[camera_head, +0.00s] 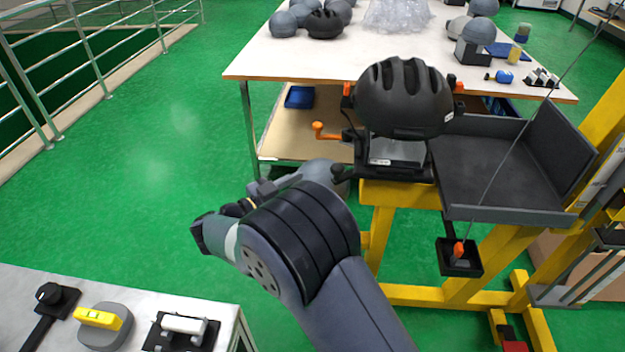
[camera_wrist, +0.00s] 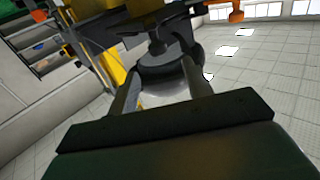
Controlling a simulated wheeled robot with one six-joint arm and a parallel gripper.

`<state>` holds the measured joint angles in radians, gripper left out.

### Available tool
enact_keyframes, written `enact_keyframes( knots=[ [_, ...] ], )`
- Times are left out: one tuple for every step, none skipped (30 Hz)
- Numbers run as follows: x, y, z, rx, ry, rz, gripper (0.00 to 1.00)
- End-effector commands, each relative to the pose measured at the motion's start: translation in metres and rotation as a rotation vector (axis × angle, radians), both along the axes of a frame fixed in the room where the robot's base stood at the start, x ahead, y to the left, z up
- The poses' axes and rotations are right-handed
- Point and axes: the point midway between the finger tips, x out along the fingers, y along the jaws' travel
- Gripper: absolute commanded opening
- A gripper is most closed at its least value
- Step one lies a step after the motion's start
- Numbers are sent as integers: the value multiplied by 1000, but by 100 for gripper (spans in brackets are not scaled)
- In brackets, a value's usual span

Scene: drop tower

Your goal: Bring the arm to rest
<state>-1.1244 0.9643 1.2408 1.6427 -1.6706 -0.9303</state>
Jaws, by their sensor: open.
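My arm rises from the bottom middle of the head view and bends in front of the yellow drop tower stand (camera_head: 378,228). My gripper (camera_wrist: 161,70) shows in the wrist view with its two fingers spread apart. No object is clearly held between them. A round dark and grey part (camera_wrist: 172,66) shows just beyond the fingertips; I cannot tell whether they touch it. In the head view my gripper's fingers are hard to make out behind the arm. A black helmet (camera_head: 403,98) sits upright on the tower's mount, above and right of my wrist.
A dark tray (camera_head: 487,168) adjoins the helmet mount on the right. A white table (camera_head: 270,62) behind holds several helmets and headforms. A grey bench (camera_head: 222,309) with small tools stands at bottom left. A railing (camera_head: 75,62) runs along the left. The green floor between is clear.

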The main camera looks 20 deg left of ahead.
Motion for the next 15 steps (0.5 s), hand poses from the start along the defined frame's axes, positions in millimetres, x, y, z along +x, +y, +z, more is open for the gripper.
enact_keyframes(
  knots=[
    [-2,1,0,0,0,0,48],
    [-2,1,0,0,0,0,48],
    [-2,1,0,0,0,0,48],
    [-2,1,0,0,0,0,48],
    [-2,1,0,0,0,0,48],
    [-2,1,0,0,0,0,48],
    [-2,1,0,0,0,0,48],
    [-2,1,0,0,0,0,48],
    [-2,1,0,0,0,0,48],
    [-2,1,0,0,0,0,48],
    [-2,1,0,0,0,0,48],
    [0,0,0,0,0,-1,48],
    [1,-1,0,0,0,-1,48],
    [3,-2,0,0,0,-1,48],
    [6,-4,0,0,0,-1,48]
  ],
)
